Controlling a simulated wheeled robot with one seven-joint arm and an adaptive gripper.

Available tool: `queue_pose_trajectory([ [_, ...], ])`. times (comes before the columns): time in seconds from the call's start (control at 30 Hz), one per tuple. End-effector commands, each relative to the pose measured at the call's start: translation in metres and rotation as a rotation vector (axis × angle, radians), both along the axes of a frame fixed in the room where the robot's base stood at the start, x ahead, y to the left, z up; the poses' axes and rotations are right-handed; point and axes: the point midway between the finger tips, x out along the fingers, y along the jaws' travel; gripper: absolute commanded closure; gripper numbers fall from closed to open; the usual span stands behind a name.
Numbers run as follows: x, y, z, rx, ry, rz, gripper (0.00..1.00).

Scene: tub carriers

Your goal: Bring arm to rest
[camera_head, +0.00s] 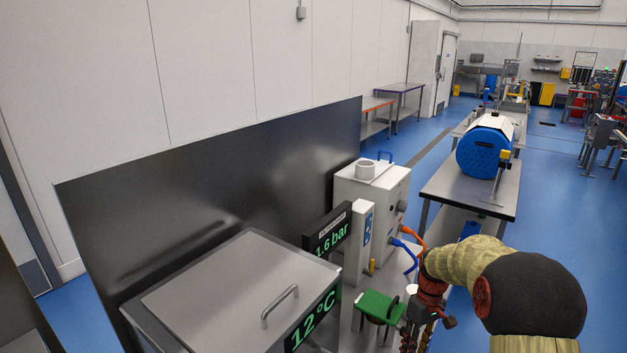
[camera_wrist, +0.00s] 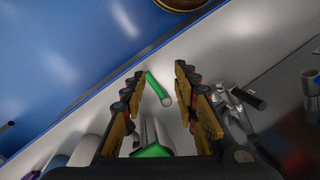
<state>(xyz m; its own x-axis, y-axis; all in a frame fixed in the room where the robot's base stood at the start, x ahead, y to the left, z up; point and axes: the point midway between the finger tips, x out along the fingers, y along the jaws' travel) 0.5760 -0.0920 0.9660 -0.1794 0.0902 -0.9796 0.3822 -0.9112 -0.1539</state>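My arm (camera_head: 528,293), with cream sleeves and a black joint cover, reaches in from the lower right in the head view. My gripper (camera_head: 415,338) hangs low at the bottom edge there, beside a green-topped item (camera_head: 380,305) on the steel bench; its fingertips are partly cut off. In the wrist view my gripper (camera_wrist: 160,74) is open, its two yellow and black fingers well apart. A green cylinder with a pale end (camera_wrist: 157,88) shows between the fingers. I cannot tell its depth, but neither finger appears to touch it. Another green piece (camera_wrist: 152,150) shows lower down.
A steel box with a 12 °C display (camera_head: 235,290), a 1.6 bar display (camera_head: 330,235) and a white machine with orange and blue hoses (camera_head: 372,200) crowd the bench. A blue drum (camera_head: 487,148) lies on another table behind. Blue floor (camera_head: 590,225) is open at right.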

Motion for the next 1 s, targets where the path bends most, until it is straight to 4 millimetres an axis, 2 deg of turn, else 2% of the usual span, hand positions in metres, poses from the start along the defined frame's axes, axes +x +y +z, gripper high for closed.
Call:
queue_pose_trajectory([
  [0.03, -0.011, 0.004, 0.012, -0.015, -0.009, -0.044, 0.70],
  [0.27, -0.063, 0.021, 0.066, -0.073, -0.065, -0.246, 0.70],
  [0.5, -0.124, 0.041, 0.119, -0.105, -0.162, -0.397, 0.70],
  [0.7, -0.174, 0.056, 0.152, -0.106, -0.258, -0.473, 0.70],
  [1.0, -0.242, 0.074, 0.187, -0.082, -0.422, -0.484, 0.70],
])
